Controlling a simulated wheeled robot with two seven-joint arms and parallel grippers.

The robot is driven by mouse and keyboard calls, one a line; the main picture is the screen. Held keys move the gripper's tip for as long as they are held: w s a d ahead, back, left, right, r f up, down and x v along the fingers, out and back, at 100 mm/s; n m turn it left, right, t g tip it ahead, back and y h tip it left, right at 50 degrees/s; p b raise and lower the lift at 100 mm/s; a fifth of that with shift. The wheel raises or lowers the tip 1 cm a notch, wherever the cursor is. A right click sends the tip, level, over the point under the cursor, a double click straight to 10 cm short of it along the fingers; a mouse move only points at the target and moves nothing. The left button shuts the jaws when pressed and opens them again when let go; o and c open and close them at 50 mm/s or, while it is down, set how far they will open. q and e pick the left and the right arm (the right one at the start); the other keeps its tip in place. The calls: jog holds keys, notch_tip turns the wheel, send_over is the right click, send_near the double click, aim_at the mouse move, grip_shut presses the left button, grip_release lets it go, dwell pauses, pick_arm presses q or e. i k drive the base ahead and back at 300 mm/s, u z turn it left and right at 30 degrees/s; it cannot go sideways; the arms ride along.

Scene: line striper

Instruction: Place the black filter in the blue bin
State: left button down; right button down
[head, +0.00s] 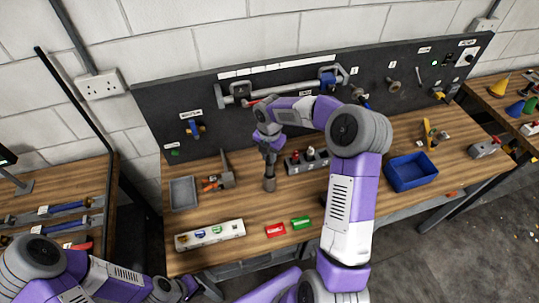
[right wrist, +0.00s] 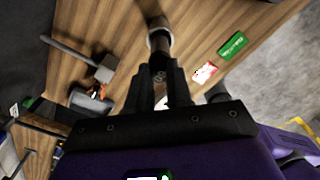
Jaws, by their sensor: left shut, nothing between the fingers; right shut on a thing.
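A dark cylindrical piece, which looks like the black filter (head: 269,182), is upright under my right gripper (head: 268,150). My right gripper points down and is shut on its upper end. The piece also shows past the fingertips in the right wrist view (right wrist: 160,40). Its lower end is at or just above the wooden bench top; I cannot tell which. The blue bin (head: 414,184) stands on the bench at the right, apart from the gripper, and looks empty. My left gripper (head: 185,289) is shut and empty, low at the bottom edge of the head view, partly cut off.
A grey tray (head: 183,193) and a hammer (head: 226,170) lie left of the gripper. A white strip of parts (head: 210,235), a red block (head: 275,230) and a green block (head: 301,223) lie in front. A dark socket block (head: 306,162) is close to the right. A pegboard (head: 200,95) stands behind.

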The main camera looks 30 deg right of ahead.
aim_at(406, 177)
jog(key=k, duration=1)
